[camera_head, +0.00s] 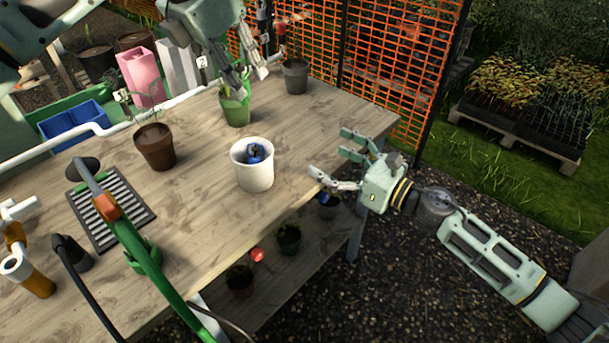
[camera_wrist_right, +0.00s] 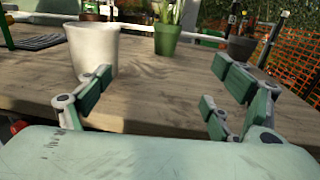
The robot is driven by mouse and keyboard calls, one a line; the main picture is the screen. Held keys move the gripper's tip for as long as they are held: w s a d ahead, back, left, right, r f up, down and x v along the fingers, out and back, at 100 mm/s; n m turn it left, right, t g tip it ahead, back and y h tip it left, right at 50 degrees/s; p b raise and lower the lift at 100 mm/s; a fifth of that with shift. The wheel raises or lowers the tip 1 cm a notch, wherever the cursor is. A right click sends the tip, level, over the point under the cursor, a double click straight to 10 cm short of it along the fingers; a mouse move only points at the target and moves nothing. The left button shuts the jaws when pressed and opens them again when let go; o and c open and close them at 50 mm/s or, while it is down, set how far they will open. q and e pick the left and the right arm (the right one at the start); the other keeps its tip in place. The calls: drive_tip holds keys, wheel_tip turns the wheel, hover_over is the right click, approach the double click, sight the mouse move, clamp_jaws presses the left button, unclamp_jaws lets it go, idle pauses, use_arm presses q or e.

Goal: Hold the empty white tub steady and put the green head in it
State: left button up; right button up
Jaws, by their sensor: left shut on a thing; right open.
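The white tub (camera_head: 249,178) stands upright near the table's front edge, with something blue (camera_head: 256,153) inside it. It also shows in the right wrist view (camera_wrist_right: 93,50), left of my open fingers. My right gripper (camera_head: 329,157) is open and empty, right of the tub and apart from it. My left gripper (camera_head: 247,77) is shut at the green pot (camera_head: 236,110) behind the tub, apparently at its rim; its fingers partly hide the contact. The green pot with pale green leaves also shows in the right wrist view (camera_wrist_right: 167,41). I cannot make out a separate green head.
A brown pot (camera_head: 155,150) stands left of the tub, a dark grey pot (camera_head: 295,78) at the back. A slatted black tray (camera_head: 100,215) and a green hose lance (camera_head: 140,255) occupy the left. The table around the tub is clear.

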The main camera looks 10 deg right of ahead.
sight(238, 155)
drive_tip(key=s+a+g+y, duration=0.1)
drive_tip(key=a, duration=0.1)
drive_tip(key=s+a+n+g, duration=0.1)
drive_tip(key=s+a, duration=0.1)
drive_tip(key=a, duration=0.1)
drive_tip(key=s+a+r+n+g+y, duration=0.1)
drive_tip(key=s+a, duration=0.1)
drive_tip(key=shift+s+a+y, duration=0.15)
drive_tip(key=shift+a+y, duration=0.15)
drive_tip(key=shift+a, duration=0.1)
drive_tip(key=x, duration=1.1)
drive_tip(key=shift+a+f, duration=0.2)
drive_tip(key=c, duration=1.2)
use_arm(q)
drive_tip(key=shift+f, duration=6.35)
